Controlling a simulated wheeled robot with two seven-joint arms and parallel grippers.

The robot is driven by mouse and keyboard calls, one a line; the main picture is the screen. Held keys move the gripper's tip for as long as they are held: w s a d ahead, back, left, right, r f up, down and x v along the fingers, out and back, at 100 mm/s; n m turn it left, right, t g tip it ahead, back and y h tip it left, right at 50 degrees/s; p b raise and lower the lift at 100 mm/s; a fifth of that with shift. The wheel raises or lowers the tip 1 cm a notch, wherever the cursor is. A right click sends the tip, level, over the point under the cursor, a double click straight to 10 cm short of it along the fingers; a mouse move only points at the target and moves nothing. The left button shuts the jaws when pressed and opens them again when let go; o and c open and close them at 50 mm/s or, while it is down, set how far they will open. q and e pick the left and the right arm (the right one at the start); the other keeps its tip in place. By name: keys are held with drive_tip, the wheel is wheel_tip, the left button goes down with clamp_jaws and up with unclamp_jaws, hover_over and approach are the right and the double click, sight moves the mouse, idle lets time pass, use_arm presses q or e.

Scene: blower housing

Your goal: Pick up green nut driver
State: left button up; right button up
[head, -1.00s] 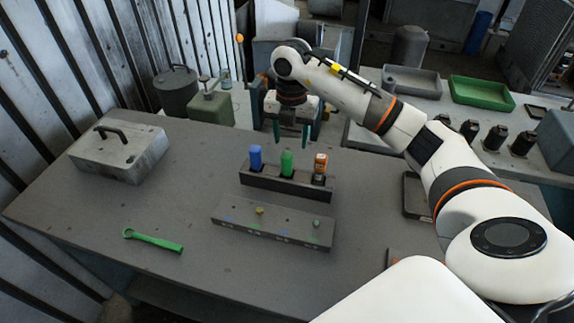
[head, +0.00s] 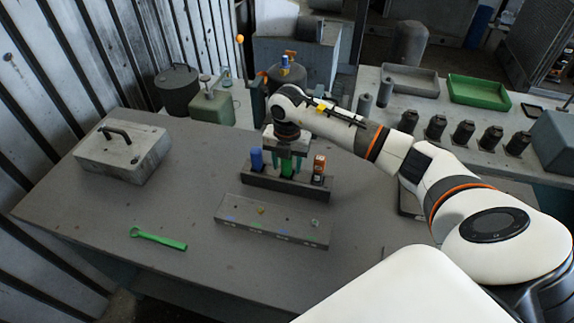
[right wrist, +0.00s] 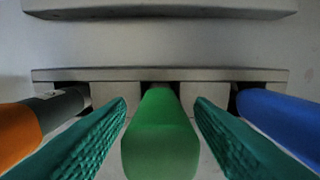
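The green nut driver (head: 287,167) stands upright in the middle slot of a dark holder (head: 262,184). A blue-handled driver (head: 256,158) stands left of it and an orange-handled one (head: 319,168) right of it. My right gripper (head: 287,166) is lowered over the green handle. In the right wrist view, the green handle (right wrist: 160,137) lies between the two teal fingers of the gripper (right wrist: 160,125). The fingers are open, with a gap on both sides of the handle. My left gripper is in neither view.
A grey block with small coloured parts (head: 272,222) lies in front of the holder. A green wrench (head: 158,239) and a grey metal box with a handle (head: 124,151) are on the left of the table (head: 115,215). The table between them is clear.

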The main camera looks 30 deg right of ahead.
clamp_jaws()
drive_tip(key=shift+r, duration=0.1)
